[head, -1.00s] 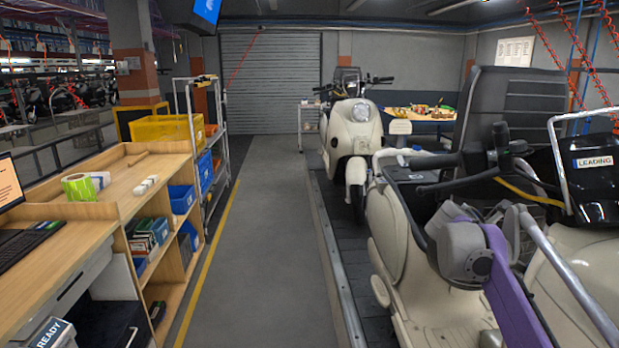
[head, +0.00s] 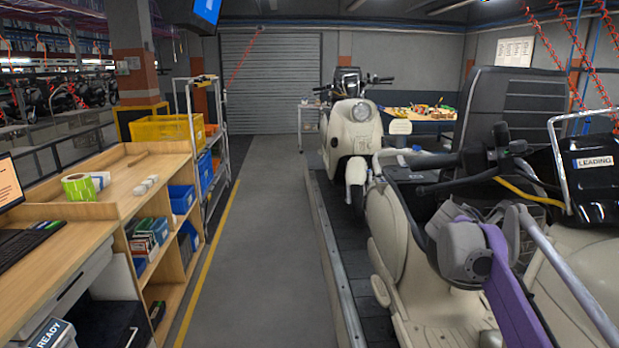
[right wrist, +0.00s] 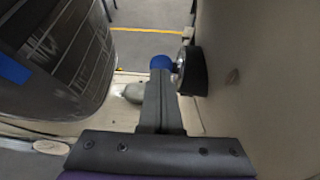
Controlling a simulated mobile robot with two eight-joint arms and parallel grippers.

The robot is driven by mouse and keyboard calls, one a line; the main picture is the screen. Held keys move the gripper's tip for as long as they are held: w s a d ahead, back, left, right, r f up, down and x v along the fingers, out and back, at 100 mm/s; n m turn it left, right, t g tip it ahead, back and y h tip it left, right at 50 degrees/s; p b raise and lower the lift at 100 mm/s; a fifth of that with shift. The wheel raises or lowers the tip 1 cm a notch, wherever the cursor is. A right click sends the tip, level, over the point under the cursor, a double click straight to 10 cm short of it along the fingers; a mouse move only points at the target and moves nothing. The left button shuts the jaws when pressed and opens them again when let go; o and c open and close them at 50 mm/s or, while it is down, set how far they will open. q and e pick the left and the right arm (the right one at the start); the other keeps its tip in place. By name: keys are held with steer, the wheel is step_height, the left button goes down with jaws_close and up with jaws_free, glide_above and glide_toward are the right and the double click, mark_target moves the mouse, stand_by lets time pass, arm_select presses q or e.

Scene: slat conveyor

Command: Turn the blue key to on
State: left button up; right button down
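The blue key (right wrist: 161,62) shows in the right wrist view at the tips of my right gripper (right wrist: 161,82). Its metal shank runs right into a round black lock (right wrist: 193,72) on a cream scooter panel. The two fingers lie close together and appear shut on the key, its blue head showing just past the tips. The exact contact is hard to make out. In the head view my right arm reaches in from the lower right beside the near cream scooter (head: 390,230). The fingers and key cannot be made out there. My left gripper is not in view.
In the right wrist view a dark ribbed part (right wrist: 60,60) stands close on the left and the cream panel (right wrist: 245,70) on the right. In the head view another cream scooter (head: 352,130) stands farther along the conveyor. A wooden bench (head: 130,180) lines the left; the aisle is clear.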

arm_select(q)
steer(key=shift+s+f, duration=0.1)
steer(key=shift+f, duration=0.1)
arm_select(e)
steer(key=shift+d+f, duration=0.2)
steer(key=shift+f, duration=0.2)
stand_by(0.8)
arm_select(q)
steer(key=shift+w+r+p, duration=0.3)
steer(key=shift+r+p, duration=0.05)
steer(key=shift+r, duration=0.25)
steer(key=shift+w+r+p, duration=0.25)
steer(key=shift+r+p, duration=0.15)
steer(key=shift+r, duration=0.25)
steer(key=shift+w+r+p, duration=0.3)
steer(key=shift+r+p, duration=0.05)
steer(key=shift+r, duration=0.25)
arm_select(e)
steer(key=v, duration=0.9)
steer(key=shift+r, duration=0.25)
steer(key=shift+d, duration=0.1)
